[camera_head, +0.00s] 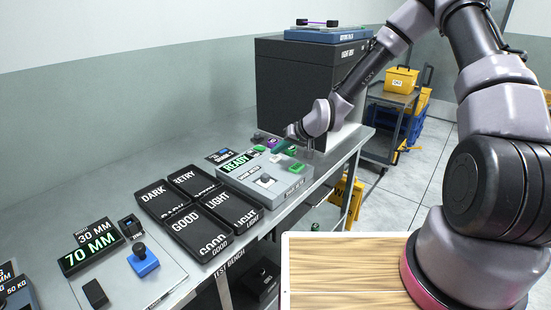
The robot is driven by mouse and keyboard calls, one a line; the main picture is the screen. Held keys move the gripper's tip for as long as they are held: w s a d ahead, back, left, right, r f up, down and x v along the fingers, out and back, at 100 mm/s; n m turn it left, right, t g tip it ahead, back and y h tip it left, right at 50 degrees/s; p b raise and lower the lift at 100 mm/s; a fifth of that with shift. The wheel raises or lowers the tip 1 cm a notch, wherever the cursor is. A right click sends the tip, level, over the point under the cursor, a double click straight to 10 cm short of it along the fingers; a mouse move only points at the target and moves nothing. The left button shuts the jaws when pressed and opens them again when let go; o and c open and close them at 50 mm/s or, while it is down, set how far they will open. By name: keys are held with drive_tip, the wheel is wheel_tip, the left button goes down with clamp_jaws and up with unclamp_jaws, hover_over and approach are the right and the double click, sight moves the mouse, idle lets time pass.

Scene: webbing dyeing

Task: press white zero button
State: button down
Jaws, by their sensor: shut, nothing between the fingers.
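A grey console (262,180) with a lit green READY display (235,163) stands on the long bench. A small white button-like spot (275,159) shows on its top, beside green parts (295,167). Its lettering is too small to read, so I cannot tell if it is the zero button. My gripper (287,142) is over the far end of the console, pointing down and left, shut and empty. It is small in view, and I cannot tell whether its tips touch anything.
A gauge reading 70 MM (91,247) and a blue knobbed block (144,260) are nearer. A tall dark cabinet (300,85) stands behind, with a blue device (328,34) on top.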

sight(278, 159)
drive_tip(key=shift+r, duration=0.25)
drive_tip(key=shift+r, duration=2.5)
